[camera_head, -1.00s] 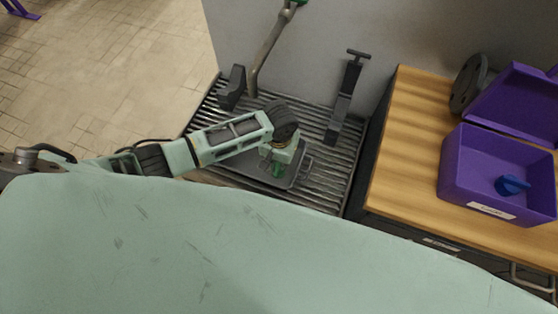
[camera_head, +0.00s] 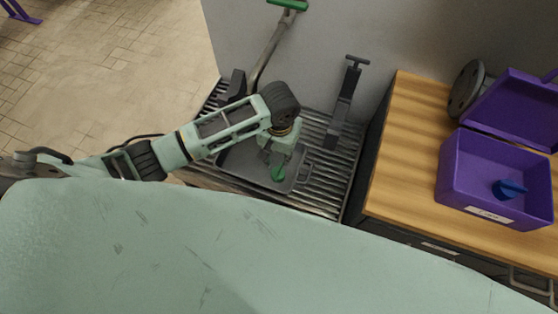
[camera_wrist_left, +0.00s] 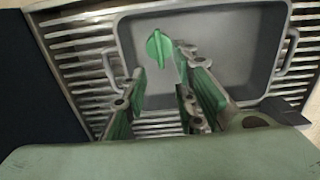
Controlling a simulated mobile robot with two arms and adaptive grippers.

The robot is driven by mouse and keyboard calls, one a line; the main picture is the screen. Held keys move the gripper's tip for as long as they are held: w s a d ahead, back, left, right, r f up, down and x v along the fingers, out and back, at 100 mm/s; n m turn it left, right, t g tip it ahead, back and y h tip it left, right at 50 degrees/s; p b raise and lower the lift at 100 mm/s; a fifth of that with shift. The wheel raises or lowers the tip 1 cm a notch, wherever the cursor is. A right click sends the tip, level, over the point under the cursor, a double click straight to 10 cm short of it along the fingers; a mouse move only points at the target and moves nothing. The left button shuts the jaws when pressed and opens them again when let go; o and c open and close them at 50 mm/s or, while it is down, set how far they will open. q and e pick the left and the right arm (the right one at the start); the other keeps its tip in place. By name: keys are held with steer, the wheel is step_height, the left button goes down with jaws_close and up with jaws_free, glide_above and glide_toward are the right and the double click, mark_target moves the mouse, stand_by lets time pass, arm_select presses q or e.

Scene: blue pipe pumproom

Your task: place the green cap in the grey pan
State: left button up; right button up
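The grey pan (camera_head: 235,158) lies on the slatted metal rack, and it also shows in the left wrist view (camera_wrist_left: 230,40). The green cap (camera_head: 278,173) is inside the pan, towards its near right part in the head view. In the left wrist view the green cap (camera_wrist_left: 158,47) shows just past the fingertips, clear of them. My left gripper (camera_head: 276,162) is above the pan, pointing down. In the wrist view its fingers (camera_wrist_left: 160,65) are spread apart with nothing between them. My right gripper is in no view.
The slatted rack (camera_head: 322,185) surrounds the pan. A dark clamp-like tool (camera_head: 345,100) and a pipe with a green handle (camera_head: 270,50) stand behind. On the wooden counter (camera_head: 395,160) at right are an open purple box (camera_head: 470,185) with a blue part (camera_head: 508,189) and a dark flange (camera_head: 466,88).

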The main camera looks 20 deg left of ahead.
arm_select(q)
step_height(320, 180, up, 4)
stand_by(1.6)
